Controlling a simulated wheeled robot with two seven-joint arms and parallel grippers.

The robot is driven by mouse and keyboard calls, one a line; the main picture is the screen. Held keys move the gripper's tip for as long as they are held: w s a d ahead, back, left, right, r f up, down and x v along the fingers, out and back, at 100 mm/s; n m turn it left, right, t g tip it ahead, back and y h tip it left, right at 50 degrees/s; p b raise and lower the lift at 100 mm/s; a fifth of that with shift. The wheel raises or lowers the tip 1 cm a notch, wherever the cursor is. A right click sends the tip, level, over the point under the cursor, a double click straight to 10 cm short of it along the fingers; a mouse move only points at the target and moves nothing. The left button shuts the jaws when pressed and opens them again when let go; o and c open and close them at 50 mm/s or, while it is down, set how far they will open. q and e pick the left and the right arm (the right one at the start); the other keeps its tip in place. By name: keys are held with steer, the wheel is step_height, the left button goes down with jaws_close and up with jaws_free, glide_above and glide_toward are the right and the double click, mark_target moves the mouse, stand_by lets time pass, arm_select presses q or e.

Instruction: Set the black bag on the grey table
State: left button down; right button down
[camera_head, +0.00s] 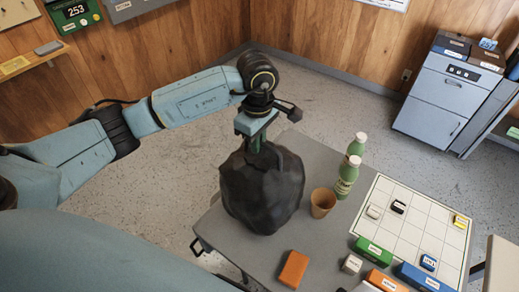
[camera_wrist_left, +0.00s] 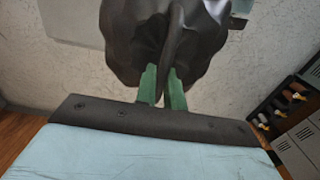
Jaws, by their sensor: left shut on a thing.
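The black bag (camera_head: 262,190) hangs upright from my left gripper (camera_head: 256,143), at the left part of the grey table (camera_head: 235,235). In the left wrist view the green fingers of my left gripper (camera_wrist_left: 163,84) are shut on the top of the black bag (camera_wrist_left: 120,45). The bag hides part of the table; I cannot tell whether its base touches the top. My right gripper is not in view.
A brown cup (camera_head: 322,203) stands close to the bag's right, with two green bottles (camera_head: 347,177) behind it. An orange block (camera_head: 293,269) lies in front. A white grid board (camera_head: 415,225) with small blocks covers the right side. The table's front left is bare.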

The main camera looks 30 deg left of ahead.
mark_target(258, 157)
arm_select(q)
step_height(258, 157, down, 4)
steer(key=shift+r, duration=0.25)
steer(key=shift+f, duration=0.2)
steer(key=c, duration=1.5)
jaws_free()
steer(key=shift+r, duration=0.1)
steer(key=shift+r, duration=0.3)
step_height(258, 157, up, 12)
steer(key=shift+f+b, duration=0.25)
steer(key=shift+b, duration=0.45)
